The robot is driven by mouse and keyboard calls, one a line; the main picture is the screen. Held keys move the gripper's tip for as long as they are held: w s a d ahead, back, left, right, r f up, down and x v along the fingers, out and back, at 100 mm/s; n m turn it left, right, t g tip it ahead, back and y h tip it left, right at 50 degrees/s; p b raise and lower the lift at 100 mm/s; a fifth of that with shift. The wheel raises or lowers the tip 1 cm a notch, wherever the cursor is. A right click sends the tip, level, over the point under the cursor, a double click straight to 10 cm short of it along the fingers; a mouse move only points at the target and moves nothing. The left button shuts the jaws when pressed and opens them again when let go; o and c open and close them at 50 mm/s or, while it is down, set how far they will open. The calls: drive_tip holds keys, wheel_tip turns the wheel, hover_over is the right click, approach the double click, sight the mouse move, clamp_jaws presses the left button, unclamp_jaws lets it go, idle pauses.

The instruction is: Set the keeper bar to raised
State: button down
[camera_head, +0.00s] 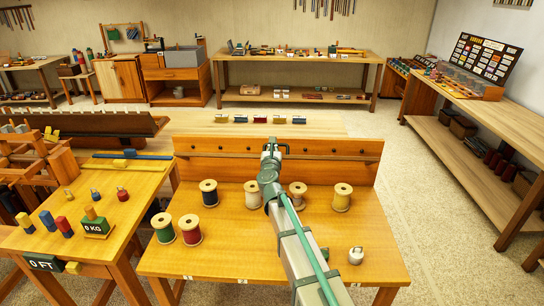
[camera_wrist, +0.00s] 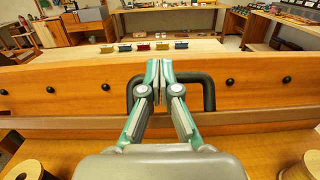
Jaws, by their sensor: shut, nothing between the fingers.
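A long brown bar (camera_wrist: 60,124), which looks like the keeper bar, runs across the foot of the upright wooden board in the wrist view. A dark U-shaped handle (camera_wrist: 208,92) stands up at its middle, in front of the board; it also shows in the head view (camera_head: 285,147). My gripper (camera_wrist: 158,68) is shut and empty, its fingertips together at the handle's middle. The fingers cover part of the handle's top, and I cannot tell whether they touch it. In the head view my gripper (camera_head: 271,147) is at the board's middle.
A loom and small weights are at left.

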drive_tip(key=w, duration=0.1)
drive_tip(key=w+r, duration=0.1)
drive_tip(key=w, duration=0.2)
drive_tip(key=shift+w+r, duration=0.1)
drive_tip(key=shift+r, duration=0.3)
idle(0.9)
drive_tip(key=shift+s+f, duration=0.2)
drive_tip(key=shift+s, duration=0.35)
drive_tip(key=s, duration=0.1)
drive_tip(key=s+f+b, duration=0.1)
drive_tip(key=shift+s, duration=0.35)
drive_tip(key=s+r, duration=0.5)
drive_tip(key=s, duration=0.3)
drive_tip(key=shift+s+a, duration=0.2)
drive_tip(key=shift+s, duration=0.2)
